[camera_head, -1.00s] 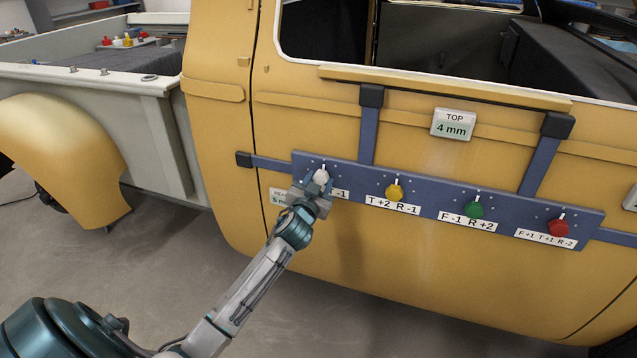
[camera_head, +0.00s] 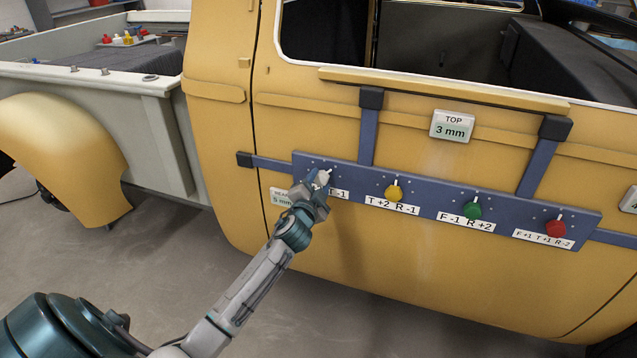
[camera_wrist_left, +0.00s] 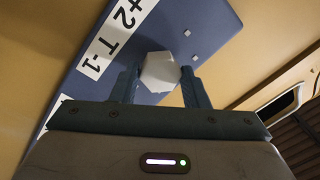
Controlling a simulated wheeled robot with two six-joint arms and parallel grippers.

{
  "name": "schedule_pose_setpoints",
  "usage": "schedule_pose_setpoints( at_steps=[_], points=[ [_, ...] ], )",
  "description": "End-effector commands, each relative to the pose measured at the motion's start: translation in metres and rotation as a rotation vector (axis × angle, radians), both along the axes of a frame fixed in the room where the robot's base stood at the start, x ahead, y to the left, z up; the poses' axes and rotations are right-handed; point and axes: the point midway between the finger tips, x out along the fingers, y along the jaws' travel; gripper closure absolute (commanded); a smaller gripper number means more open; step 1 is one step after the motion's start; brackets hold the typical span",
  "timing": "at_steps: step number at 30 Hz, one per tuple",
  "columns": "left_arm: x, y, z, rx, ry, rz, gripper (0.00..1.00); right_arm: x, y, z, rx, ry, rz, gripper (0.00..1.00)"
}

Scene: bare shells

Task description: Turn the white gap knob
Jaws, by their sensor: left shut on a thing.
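The white gap knob (camera_head: 322,177) is at the left end of a blue panel (camera_head: 430,205) fixed across the yellow door. My left gripper (camera_head: 318,184) is shut on the white knob. In the left wrist view the knob (camera_wrist_left: 159,72) sits between the two fingers, in front of the blue panel and its white label (camera_wrist_left: 112,38). The TOP display (camera_head: 452,125) above the panel reads 3 mm. The REAR display (camera_head: 282,197) is partly hidden by my gripper and reads 5 mm. My right gripper is not in view.
Along the same panel are a yellow knob (camera_head: 393,192), a green knob (camera_head: 472,209) and a red knob (camera_head: 555,228), each with a label. Two blue uprights run up to a yellow rail (camera_head: 440,88). The floor below the door is clear.

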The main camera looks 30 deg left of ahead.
Motion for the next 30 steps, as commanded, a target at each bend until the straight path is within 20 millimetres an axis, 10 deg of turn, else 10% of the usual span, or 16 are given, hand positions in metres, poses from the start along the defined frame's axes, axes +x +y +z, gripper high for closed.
schedule_pose_setpoints(
  at_steps=[15,16,19,30],
  points=[
    [0.0,-0.0003,-0.0003,0.021,0.005,-0.001,0.82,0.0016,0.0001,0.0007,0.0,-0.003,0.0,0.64],
    [0.0,-0.0003,-0.0003,0.021,0.005,-0.001,0.55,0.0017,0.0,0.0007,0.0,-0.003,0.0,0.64],
    [0.0,-0.0002,-0.0004,0.021,0.005,-0.001,0.37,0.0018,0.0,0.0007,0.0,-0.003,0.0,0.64],
    [-0.0057,-0.0015,-0.0023,0.021,0.006,-0.001,0.37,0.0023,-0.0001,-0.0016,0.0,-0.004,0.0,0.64]
  ],
)
